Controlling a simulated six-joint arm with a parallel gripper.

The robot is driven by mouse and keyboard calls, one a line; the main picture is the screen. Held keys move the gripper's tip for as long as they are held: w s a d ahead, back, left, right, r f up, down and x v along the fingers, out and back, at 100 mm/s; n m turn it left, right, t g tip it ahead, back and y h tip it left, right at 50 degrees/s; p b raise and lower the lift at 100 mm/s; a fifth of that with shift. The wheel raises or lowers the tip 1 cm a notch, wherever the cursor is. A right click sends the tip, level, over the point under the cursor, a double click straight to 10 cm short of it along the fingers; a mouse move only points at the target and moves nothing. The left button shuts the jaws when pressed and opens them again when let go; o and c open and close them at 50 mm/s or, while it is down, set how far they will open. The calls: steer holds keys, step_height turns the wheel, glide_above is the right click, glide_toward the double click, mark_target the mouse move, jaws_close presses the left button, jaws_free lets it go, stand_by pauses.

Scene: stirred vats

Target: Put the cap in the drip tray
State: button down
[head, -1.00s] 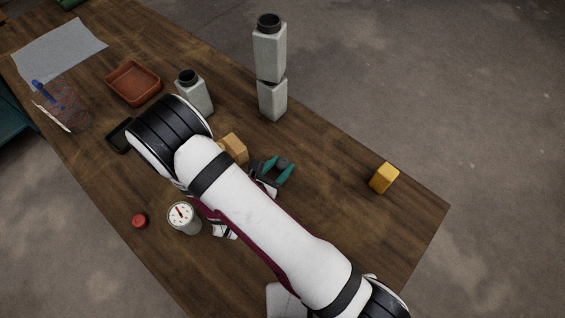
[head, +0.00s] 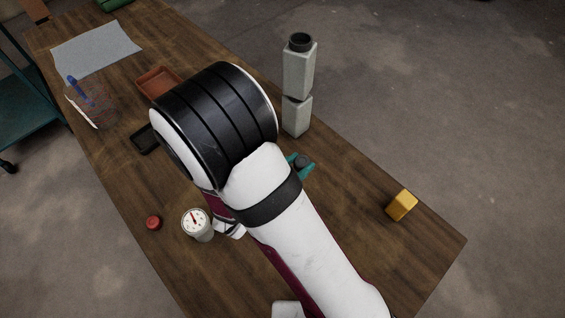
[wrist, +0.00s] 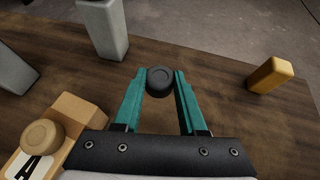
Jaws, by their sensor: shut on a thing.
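A dark round cap (wrist: 160,80) sits between the tips of my gripper (wrist: 161,82), whose teal fingers are shut on it. In the head view my gripper (head: 301,165) and the dark cap (head: 303,161) show just past my arm, in front of the stacked bottles. A reddish-brown open tray (head: 150,90), which looks like the drip tray, lies toward the far left of the table. My arm hides its right part. The tray is out of the wrist view. My gripper is well to the right of it.
Two grey bottles (head: 298,75) stand stacked near the far edge. A yellow block (head: 401,205) is at right. A gauge (head: 197,225), a red round piece (head: 153,222) and a black item (head: 146,138) lie left. A wooden box (wrist: 82,118) is beside my gripper.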

steer(key=shift+r, duration=0.3)
steer(key=w+a+r+n+t+y, duration=0.1)
steer(key=w+a+n+y, duration=0.25)
steer(key=a, duration=0.95)
steer(key=w+a+r+n+y, duration=0.1)
steer(key=w+a+n+y, duration=0.3)
steer(key=a, duration=0.8)
steer(key=w+a+r+n+t+y, duration=0.15)
steer(key=w+a, duration=0.35)
steer(key=a, duration=0.8)
steer(key=y, duration=0.1)
glide_above(150, 137)
steer(key=s+d, duration=0.2)
steer(key=d, duration=0.3)
steer(key=shift+n+g, duration=0.4)
steer(key=shift+g, duration=0.05)
step_height(150, 137, down, 11)
steer(key=shift+r, duration=0.15)
steer(key=shift+c, duration=2.4)
jaws_free()
